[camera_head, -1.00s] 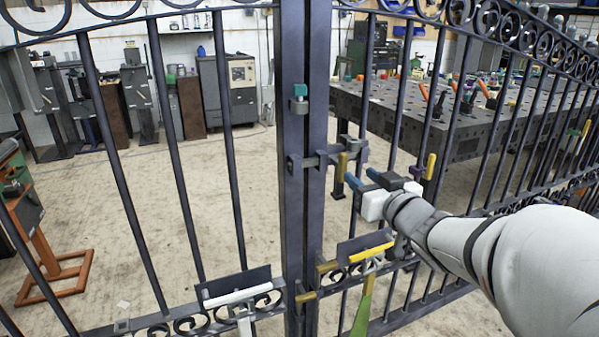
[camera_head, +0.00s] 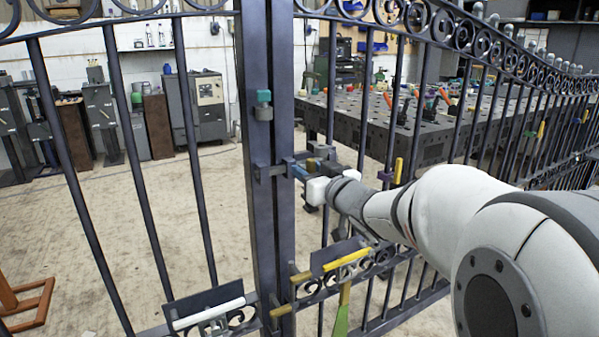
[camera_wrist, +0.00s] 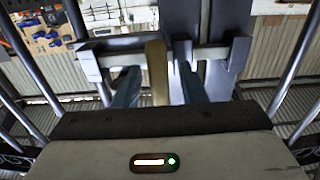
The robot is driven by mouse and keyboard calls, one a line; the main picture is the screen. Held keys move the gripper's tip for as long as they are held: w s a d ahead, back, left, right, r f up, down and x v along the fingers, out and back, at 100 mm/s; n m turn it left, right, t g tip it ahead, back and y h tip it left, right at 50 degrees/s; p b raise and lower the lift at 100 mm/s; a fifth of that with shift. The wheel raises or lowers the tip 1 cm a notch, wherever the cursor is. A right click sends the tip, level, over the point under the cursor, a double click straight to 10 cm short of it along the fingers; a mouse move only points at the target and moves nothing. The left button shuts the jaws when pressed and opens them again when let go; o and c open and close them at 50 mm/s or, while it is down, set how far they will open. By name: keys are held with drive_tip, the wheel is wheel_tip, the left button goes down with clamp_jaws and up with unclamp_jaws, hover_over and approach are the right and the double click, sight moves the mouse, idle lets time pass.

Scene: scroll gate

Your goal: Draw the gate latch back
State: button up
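The gate latch is a grey sliding bar (camera_head: 270,172) across the two dark gate posts at mid height. In the wrist view the bar (camera_wrist: 130,43) runs through a bracket at each side, and its end reaches past the post (camera_wrist: 207,75) to the right bracket (camera_wrist: 239,52). A brass-coloured upright handle (camera_wrist: 157,72) stands on the bar. My gripper (camera_wrist: 158,90) has its two blue-grey fingers on either side of the handle, with visible gaps to it. In the head view my gripper (camera_head: 310,168) is at the latch and mostly hides the handle.
A teal-topped fitting (camera_head: 263,104) sits on the post above. Gate bars stand close on both sides. A workbench (camera_head: 430,125) is behind the gate; the floor between is clear.

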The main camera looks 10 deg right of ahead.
clamp_jaws()
idle(0.3)
drive_tip(key=shift+r, duration=0.1)
